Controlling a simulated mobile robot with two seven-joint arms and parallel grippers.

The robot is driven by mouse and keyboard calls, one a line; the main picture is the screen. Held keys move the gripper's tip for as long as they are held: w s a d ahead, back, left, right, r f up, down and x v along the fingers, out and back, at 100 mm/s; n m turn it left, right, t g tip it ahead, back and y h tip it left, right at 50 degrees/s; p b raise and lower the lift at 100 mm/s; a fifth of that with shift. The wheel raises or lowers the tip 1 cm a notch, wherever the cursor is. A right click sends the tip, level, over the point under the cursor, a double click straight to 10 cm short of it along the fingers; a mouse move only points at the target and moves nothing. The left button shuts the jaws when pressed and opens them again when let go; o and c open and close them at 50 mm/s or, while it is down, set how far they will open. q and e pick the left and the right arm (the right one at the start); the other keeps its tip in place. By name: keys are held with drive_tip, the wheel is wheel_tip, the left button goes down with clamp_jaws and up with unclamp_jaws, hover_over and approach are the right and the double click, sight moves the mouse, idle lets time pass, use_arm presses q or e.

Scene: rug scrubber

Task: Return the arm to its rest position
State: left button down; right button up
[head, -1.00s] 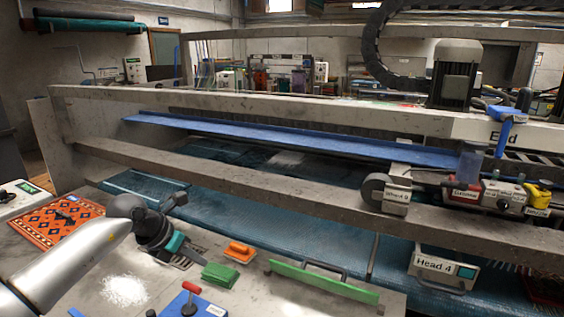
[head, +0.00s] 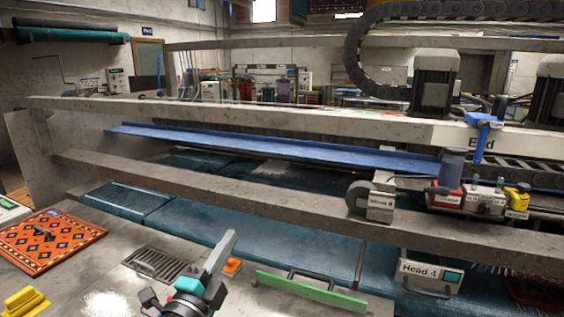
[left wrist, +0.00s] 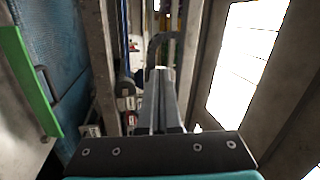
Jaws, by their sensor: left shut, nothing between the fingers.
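My left gripper (head: 222,254) is at the bottom centre of the head view, above the grey worktop (head: 60,283). Its fingers point up and to the right, shut with nothing between them. In the left wrist view the closed fingers (left wrist: 158,100) stretch forward from the dark gripper body, with no object at their tips. Most of the left arm lies below the head view's edge. My right gripper is in neither view.
A green bar with a handle (head: 310,294) lies right of the gripper. An orange brush (head: 232,266) is partly hidden behind it. A metal grate (head: 155,262) and a patterned orange rug piece (head: 45,240) lie left. A long beam (head: 250,205) crosses behind.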

use_arm(q)
drive_tip(key=s+a+f+n+g+y, duration=0.3)
drive_tip(key=s+a+f+n+y, duration=0.15)
drive_tip(key=f+n, duration=0.25)
drive_tip(key=s+a+f+n+g+y, duration=0.4)
drive_tip(key=s+f+n, duration=0.2)
drive_tip(key=f+n, duration=0.1)
drive_tip(key=s+d+f+n+g+h, duration=0.15)
drive_tip(key=s+f+g, duration=0.35)
drive_tip(key=s, duration=0.5)
drive_tip(key=s+d+f+n+g+h, duration=0.1)
drive_tip(key=s+f+n+g, duration=0.25)
drive_tip(key=s, duration=0.65)
wheel_tip(320, 180, down, 26)
drive_tip(key=s+m+g+b, duration=0.1)
drive_tip(key=g+b, duration=0.1)
drive_tip(key=b, duration=0.3)
drive_tip(key=s+a+f+b, duration=0.1)
drive_tip(key=s+f+b, duration=0.1)
drive_tip(key=s+f, duration=0.6)
drive_tip(key=s+a+f+g+b, duration=0.1)
drive_tip(key=s+f+b, duration=0.2)
drive_tip(key=s+f, duration=0.5)
wheel_tip(320, 180, down, 4)
drive_tip(key=shift+a+f+m, duration=0.25)
drive_tip(key=shift+m, duration=0.05)
